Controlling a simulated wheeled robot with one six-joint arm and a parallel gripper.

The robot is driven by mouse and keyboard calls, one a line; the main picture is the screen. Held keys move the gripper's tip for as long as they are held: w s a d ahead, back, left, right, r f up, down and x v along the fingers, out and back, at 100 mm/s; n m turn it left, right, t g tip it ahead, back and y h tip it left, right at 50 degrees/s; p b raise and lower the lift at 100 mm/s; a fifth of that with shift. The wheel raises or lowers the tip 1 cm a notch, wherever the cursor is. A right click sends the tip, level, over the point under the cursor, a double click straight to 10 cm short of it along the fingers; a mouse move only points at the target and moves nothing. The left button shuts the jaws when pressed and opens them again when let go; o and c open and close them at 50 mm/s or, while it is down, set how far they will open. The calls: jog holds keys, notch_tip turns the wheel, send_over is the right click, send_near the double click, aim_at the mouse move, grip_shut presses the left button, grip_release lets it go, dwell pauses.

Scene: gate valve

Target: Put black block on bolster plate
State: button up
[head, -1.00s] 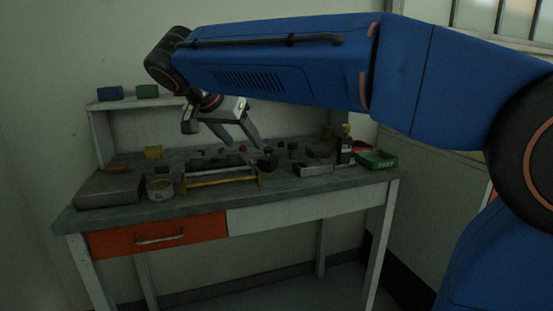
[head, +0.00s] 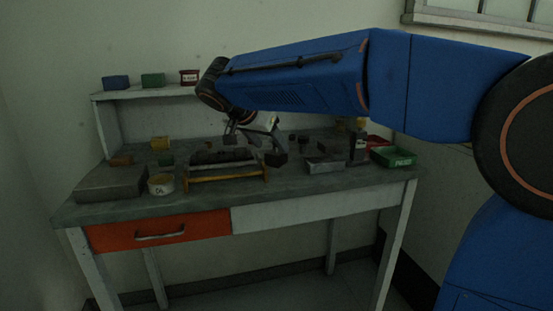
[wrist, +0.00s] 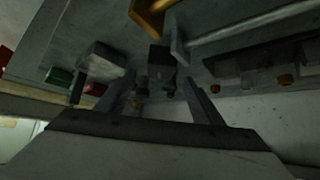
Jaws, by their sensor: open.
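The black block (head: 276,159) sits on the bench right of the middle, beside the yellow-ended rack. In the wrist view a dark block (wrist: 160,56) shows ahead, between the lines of my fingers. My gripper (head: 272,137) is open above and behind the block; its two fingers (wrist: 159,82) are spread in the wrist view, with nothing clearly held. A flat grey slab (head: 108,184) at the bench's left front may be the bolster plate; I cannot tell for certain.
A rack with a yellow bar (head: 228,178) stands at mid-front. A grey box (head: 324,166) and green tray (head: 394,158) are to the right. A round tin (head: 161,185) stands beside the slab. Small boxes line the shelf (head: 150,92).

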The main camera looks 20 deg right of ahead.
aim_at(276, 151)
jog(key=shift+x, duration=3.2)
jog(key=shift+f, duration=0.1)
grip_shut()
notch_tip(276, 151, up, 10)
jog(key=shift+a+r, duration=0.1)
